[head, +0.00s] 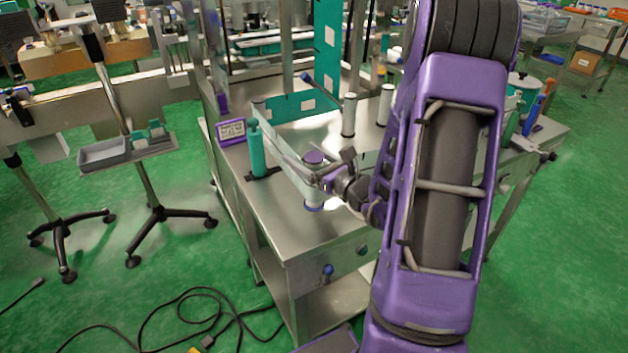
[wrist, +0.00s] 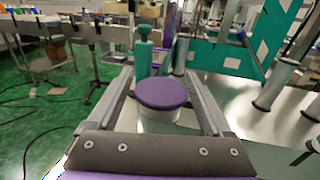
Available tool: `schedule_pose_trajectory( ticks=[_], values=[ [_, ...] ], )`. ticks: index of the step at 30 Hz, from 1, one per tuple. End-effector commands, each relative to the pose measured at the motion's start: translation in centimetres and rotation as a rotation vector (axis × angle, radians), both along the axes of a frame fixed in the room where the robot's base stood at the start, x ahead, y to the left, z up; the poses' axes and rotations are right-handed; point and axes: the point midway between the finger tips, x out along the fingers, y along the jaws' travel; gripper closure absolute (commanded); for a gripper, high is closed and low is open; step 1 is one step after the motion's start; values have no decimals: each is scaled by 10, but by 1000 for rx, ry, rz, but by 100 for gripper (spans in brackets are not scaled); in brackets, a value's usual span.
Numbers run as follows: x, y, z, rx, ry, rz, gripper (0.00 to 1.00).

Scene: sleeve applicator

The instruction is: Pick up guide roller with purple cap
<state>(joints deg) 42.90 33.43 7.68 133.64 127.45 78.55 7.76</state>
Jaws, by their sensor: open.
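The guide roller with the purple cap (head: 314,158) stands upright near the front left of the steel machine top. In the wrist view its purple cap (wrist: 162,93) and pale body sit between the two fingers of my gripper (wrist: 160,80). In the head view my gripper (head: 330,172) reaches in from the right at the roller. The fingers are apart, one on each side of the roller. Whether either finger touches it cannot be told. The lower part of the roller is partly hidden by the gripper in the head view.
A teal cylinder (head: 257,150) stands left of the roller, also beyond it in the wrist view (wrist: 143,52). Metal rollers (head: 349,115) stand behind. A clear film band runs by the roller. A small purple-framed panel (head: 232,131) sits at the left edge.

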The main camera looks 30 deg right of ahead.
Motion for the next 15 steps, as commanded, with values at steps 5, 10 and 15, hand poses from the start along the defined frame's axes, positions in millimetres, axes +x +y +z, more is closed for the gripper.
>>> schedule_pose_trajectory(
  ticks=[5,10,15],
  values=[
    [2,1,0,1,0,0,16],
    [2,1,0,1,0,0,34],
    [2,1,0,1,0,0,65]
  ],
)
